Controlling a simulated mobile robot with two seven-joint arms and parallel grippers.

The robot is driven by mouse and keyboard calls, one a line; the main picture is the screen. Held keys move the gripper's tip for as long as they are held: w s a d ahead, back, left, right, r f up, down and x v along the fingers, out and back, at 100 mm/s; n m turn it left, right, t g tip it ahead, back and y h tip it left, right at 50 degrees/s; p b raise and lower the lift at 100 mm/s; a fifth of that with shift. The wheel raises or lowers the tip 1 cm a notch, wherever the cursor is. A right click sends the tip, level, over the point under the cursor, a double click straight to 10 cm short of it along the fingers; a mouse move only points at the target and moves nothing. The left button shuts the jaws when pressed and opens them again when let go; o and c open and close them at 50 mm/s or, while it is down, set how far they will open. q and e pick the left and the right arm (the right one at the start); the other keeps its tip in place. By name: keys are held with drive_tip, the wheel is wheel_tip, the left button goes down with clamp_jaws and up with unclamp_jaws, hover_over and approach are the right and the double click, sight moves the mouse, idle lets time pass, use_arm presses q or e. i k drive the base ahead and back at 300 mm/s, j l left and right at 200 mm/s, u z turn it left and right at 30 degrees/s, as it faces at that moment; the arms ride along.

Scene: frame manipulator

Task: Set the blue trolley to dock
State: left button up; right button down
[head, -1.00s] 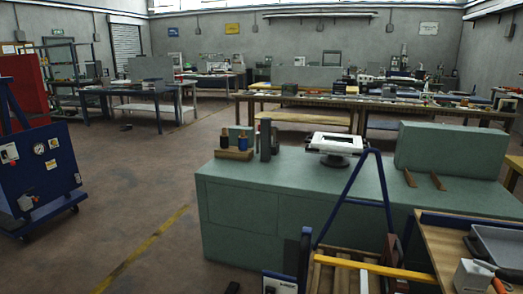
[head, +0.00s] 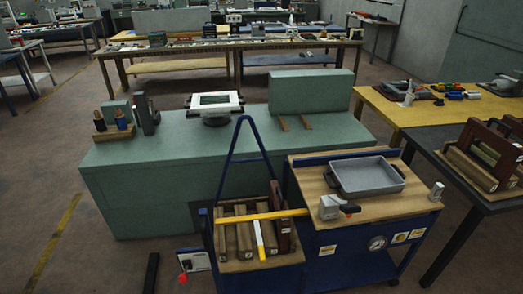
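A blue trolley (head: 352,263) stands at the lower middle in the head view, in front of the green bench (head: 140,185). It has a wooden top (head: 395,202), a round gauge and several labels on its front side. At its left is a lower bay with a blue A-shaped frame (head: 232,160), a yellow bar (head: 262,216) and several upright wooden blocks (head: 228,240). A white box with a red knob (head: 183,277) is at its left end. I cannot tell whether the trolley touches the bench. Neither of my grippers is in view.
A grey tray (head: 368,176) and a white device (head: 330,207) sit on the wooden top. A dark table (head: 455,180) with wooden racks stands close on the right. A black bar (head: 152,272) lies on the floor at left. The left floor is clear, with a yellow line (head: 52,245).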

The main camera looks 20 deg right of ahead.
sight(329, 253)
drive_tip(key=z, duration=1.2)
